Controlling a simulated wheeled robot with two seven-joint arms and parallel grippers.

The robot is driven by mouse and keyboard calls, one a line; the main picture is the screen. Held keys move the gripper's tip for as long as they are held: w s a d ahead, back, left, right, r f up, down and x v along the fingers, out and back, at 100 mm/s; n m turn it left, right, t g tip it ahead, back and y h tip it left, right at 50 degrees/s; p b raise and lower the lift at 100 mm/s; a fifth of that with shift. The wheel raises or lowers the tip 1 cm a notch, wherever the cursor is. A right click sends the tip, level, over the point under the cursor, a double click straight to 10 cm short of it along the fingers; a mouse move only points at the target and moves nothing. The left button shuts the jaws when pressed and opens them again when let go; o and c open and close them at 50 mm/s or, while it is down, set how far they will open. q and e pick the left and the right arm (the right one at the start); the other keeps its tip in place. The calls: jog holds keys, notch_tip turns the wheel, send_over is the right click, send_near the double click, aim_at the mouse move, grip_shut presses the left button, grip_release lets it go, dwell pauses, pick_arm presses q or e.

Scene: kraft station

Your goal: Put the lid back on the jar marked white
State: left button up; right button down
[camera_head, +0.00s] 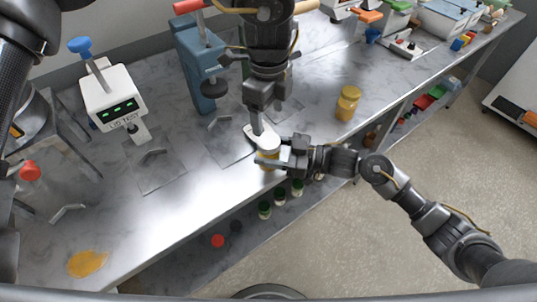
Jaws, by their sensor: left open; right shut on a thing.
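A small jar (269,165) with yellow contents stands near the front edge of the bench, and my grippers partly hide it. My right gripper (272,157) comes in from the right and is shut on this jar. My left gripper (258,135) points down from above, open, with its pale fingertips just over the jar's top. A pale round top shows between the grippers, but I cannot tell whether it is a lid. I cannot read any mark on the jar. A second jar (348,103), all yellow, stands upright to the right, apart from both grippers.
A blue press (198,65) stands behind my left gripper. A white device with a green display (112,98) stands at the left. A yellow-orange patch (88,263) lies at the front left. Several green-topped jars (281,198) stand on a lower shelf. The bench between is mostly clear.

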aim_at(268, 140)
pick_arm(q)
jog(key=shift+f, duration=3.9)
pick_arm(e)
jog(key=shift+f, duration=0.15)
pick_arm(q)
jog(key=shift+c, duration=0.2)
jog(key=c, duration=0.9)
jog(key=m, duration=0.4)
jog(key=shift+m, duration=0.4)
jog(key=shift+c, duration=0.2)
jog(key=m, duration=1.4)
jog(key=shift+m, duration=0.4)
jog(key=m, duration=0.7)
jog(key=o, duration=1.2)
jog(key=shift+c, duration=0.2)
